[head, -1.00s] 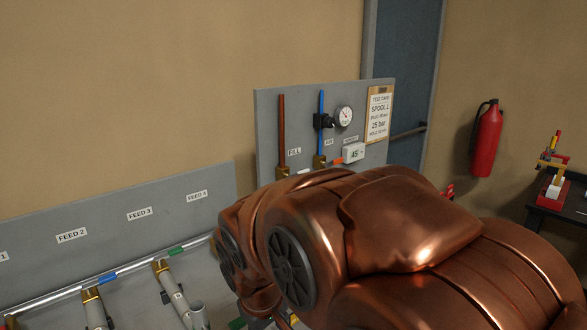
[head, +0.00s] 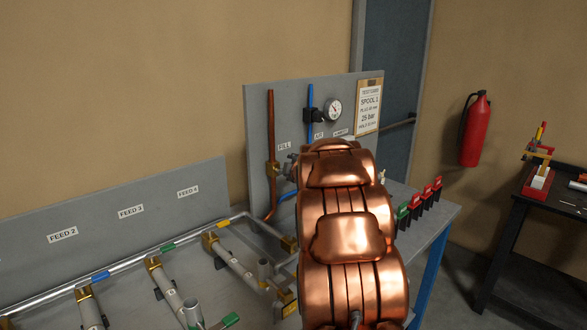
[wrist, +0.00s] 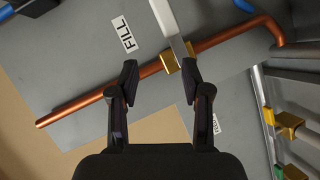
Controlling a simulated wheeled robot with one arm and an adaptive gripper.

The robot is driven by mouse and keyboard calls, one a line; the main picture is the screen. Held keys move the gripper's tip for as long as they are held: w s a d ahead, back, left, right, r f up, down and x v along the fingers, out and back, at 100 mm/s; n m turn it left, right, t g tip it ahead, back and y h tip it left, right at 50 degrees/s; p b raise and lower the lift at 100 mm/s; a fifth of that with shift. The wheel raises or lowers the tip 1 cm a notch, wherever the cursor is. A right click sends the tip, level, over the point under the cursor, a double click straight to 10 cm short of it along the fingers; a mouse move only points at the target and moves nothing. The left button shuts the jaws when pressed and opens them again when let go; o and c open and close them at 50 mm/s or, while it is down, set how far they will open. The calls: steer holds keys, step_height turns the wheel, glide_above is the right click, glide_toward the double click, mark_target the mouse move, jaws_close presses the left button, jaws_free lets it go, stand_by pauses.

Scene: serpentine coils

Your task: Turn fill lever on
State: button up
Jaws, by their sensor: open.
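The fill valve is a brass body on the copper pipe in the head view (head: 272,170), near the FILL label (head: 284,146). In the wrist view the brass valve body (wrist: 181,63) sits on the copper pipe (wrist: 90,100). A pale grey lever (wrist: 166,20) extends from it, roughly crosswise to the pipe, towards the top edge, where it is cut off. My gripper (wrist: 158,76) is open with nothing held. Its right fingertip appears close to the brass body; whether they touch I cannot tell. In the head view my arm hides most of the gripper.
The grey panel (head: 258,100) also carries a blue pipe (head: 310,98) and a gauge (head: 334,107). Feed pipes with brass fittings (head: 152,263) cover the bench at left. Red and green handles (head: 427,192) stand at the bench's right. A fire extinguisher (head: 475,130) hangs on the wall.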

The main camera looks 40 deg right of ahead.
steer(key=s+d+f+n+t+y, duration=0.2)
steer(key=d+f+n+t+y, duration=0.2)
steer(key=d+n+t+y, duration=0.25)
steer(key=shift+w+d+n+g+p, duration=0.1)
steer(key=shift+w+n+g+p, duration=0.4)
steer(key=shift+w, duration=0.75)
steer(key=shift+w+n+g+p, duration=0.1)
steer(key=shift+w+n+p, duration=0.1)
steer(key=shift+w+p, duration=0.8)
steer(key=shift+w+d+n+g+p, duration=0.1)
steer(key=shift+w+n+g+p, duration=0.2)
steer(key=shift+w, duration=1.25)
jaws_close()
steer(key=shift+a, duration=0.2)
